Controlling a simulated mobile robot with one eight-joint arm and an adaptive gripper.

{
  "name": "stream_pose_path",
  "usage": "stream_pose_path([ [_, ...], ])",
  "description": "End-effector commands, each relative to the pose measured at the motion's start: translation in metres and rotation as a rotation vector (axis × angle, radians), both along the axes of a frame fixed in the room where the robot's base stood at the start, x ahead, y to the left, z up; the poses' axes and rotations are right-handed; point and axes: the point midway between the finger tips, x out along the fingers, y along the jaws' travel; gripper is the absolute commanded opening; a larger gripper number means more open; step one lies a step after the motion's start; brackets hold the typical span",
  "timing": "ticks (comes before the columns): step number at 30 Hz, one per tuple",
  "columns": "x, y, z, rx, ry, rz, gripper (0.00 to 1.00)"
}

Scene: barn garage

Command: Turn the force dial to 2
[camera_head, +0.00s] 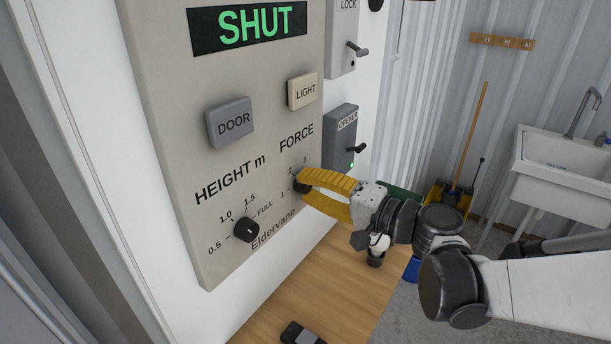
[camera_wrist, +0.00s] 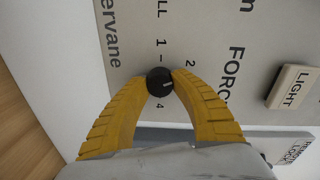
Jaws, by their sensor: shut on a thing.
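The force dial (camera_wrist: 157,77) is a small round black knob with a pale pointer line. My gripper (camera_wrist: 160,85) has its two yellow fingers closed on the dial from either side. In the wrist view the pointer line points roughly right, seemingly between the 2 and where the 3 is hidden by a finger; the exact setting is hard to tell. The printed 1, 2 and 4 show around the dial. In the head view my gripper (camera_head: 301,184) reaches the dial from the right and mostly covers it, under the word FORCE on the beige control panel (camera_head: 170,130).
The height dial (camera_head: 246,229) is lower left on the panel. The DOOR button (camera_head: 230,122) and LIGHT button (camera_head: 302,91) are above. A grey opener box (camera_head: 340,135) with a lever is close right of the panel. A wooden bench (camera_head: 300,290) lies below.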

Motion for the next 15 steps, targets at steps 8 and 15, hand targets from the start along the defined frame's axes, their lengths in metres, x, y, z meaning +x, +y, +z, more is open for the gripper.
stream_pose_path([
  [8, 0.0003, 0.0002, 0.0011, -0.054, -0.075, 0.0, 0.0],
  [15, 0.0003, 0.0002, 0.0011, -0.068, -0.092, 0.0, 0.0],
])
